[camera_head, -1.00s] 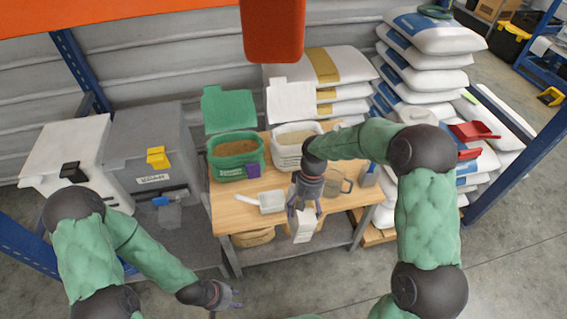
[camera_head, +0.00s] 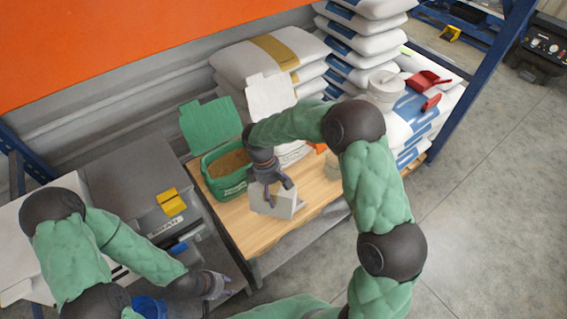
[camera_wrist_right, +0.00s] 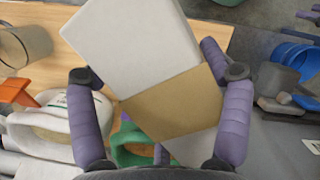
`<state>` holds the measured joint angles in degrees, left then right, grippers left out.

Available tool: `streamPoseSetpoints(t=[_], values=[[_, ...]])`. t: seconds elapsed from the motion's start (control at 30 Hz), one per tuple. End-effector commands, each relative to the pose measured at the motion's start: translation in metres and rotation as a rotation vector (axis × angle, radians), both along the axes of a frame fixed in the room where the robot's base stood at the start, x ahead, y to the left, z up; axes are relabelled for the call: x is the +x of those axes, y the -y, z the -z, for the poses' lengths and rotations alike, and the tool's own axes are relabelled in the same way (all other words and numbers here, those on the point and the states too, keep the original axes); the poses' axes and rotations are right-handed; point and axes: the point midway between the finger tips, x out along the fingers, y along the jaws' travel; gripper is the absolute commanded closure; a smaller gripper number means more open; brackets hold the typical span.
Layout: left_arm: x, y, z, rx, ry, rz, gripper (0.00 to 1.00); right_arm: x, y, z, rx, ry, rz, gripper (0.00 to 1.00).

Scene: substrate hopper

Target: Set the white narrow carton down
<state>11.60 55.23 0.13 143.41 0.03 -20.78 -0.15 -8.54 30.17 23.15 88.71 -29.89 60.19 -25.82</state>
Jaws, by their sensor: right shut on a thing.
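The white narrow carton (camera_head: 275,204) is in my right gripper (camera_head: 271,187), over the front part of the wooden table (camera_head: 242,226). In the right wrist view the carton (camera_wrist_right: 135,45) shows a white face and a tan face, tilted in the picture, with a purple finger of my right gripper (camera_wrist_right: 152,62) on each side. The fingers are shut on it. I cannot tell whether its underside touches the table. My left gripper (camera_head: 217,285) is low at the front left, away from the table, with its fingers apart and empty.
A green bin of substrate (camera_head: 228,192) stands just behind the carton. A white bin is mostly hidden behind my right arm. A grey hopper with a yellow latch (camera_head: 170,202) stands left. In the wrist view, a clear jug (camera_wrist_right: 27,43) stands on the table.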

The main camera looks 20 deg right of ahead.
Motion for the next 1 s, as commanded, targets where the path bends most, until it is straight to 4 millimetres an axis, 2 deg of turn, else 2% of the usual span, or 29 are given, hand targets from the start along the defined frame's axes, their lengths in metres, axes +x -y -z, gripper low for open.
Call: streamPoseSetpoints(t=[0.2,0.5,0.8,1.0], values=[[-0.001,0.000,-0.001,0.000,-0.002,0.001,0.60,0.014,-0.031,0.001,-0.005,0.021,-0.635,0.77],[0.000,0.000,-0.001,0.000,-0.001,0.000,0.60,0.029,-0.073,-0.001,0.011,0.053,-1.436,0.77],[0.000,0.000,-0.002,0.000,-0.001,0.000,0.60,0.036,-0.111,-0.003,0.043,0.076,-2.056,0.77],[0.000,0.000,-0.002,0.000,0.000,0.000,0.60,0.038,-0.128,-0.004,0.064,0.082,-2.320,0.77]])
